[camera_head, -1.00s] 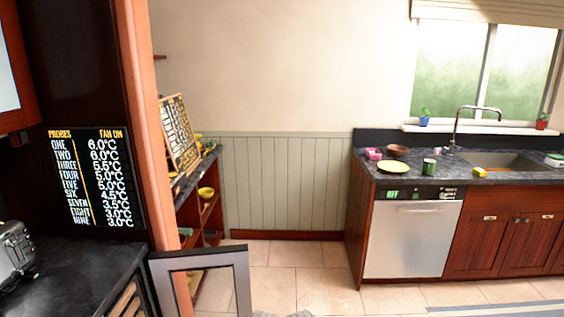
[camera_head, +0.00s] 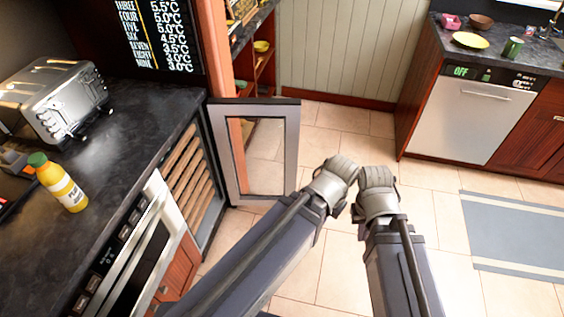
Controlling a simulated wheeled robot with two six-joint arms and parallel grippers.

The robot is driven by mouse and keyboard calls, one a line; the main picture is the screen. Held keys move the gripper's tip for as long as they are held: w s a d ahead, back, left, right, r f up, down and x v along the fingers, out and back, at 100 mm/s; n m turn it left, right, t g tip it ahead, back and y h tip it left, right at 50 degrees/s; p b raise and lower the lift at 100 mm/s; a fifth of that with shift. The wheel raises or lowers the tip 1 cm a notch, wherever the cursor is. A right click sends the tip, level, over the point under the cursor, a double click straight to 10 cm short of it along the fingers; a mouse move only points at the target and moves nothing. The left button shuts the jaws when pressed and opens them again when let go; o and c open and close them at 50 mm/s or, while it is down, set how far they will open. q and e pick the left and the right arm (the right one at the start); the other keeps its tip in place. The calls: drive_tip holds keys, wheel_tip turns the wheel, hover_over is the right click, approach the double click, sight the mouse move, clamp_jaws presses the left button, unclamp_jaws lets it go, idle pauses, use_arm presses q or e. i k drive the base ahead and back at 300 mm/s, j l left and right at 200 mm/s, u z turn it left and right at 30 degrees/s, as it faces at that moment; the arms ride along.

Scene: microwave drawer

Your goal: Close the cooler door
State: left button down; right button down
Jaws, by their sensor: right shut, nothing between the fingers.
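The cooler door (camera_head: 290,150), a grey frame around a clear pane, stands open and swung out from the wine cooler. The cooler (camera_head: 187,178) is under the left counter, with several wooden racks showing inside. My right gripper (camera_head: 376,178) is shut and empty, right of the door and apart from it. The end of my left arm (camera_head: 336,178) is beside it, nearer the door's lower right corner; its finger state is unclear. Neither appears to touch the door.
A toaster (camera_head: 62,100) and a yellow bottle (camera_head: 60,184) stand on the dark left counter (camera_head: 150,110). An oven (camera_head: 130,255) is next to the cooler. A dishwasher (camera_head: 462,120) is at right. Tiled floor (camera_head: 345,125) is clear right of the door, with a grey mat (camera_head: 520,232).

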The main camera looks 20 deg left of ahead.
sight(219, 108)
drive_tip(key=i+z, duration=0.1)
drive_tip(key=z, duration=0.6)
drive_tip(key=i+l+z, duration=0.1)
drive_tip(key=i, duration=1.55)
drive_tip(key=i+j+u, duration=0.2)
drive_tip(key=i+u, duration=1)
drive_tip(key=i+l+u, duration=0.4)
drive_tip(key=i+j+u, duration=0.15)
drive_tip(key=i+u, duration=0.15)
drive_tip(key=i, duration=0.5)
drive_tip(key=i+u, duration=0.35)
drive_tip(key=i, duration=0.5)
drive_tip(key=i+u, duration=0.1)
drive_tip(key=u, duration=3.15)
drive_tip(key=k+l, duration=0.1)
drive_tip(key=l, duration=0.4)
drive_tip(key=k+z, duration=0.05)
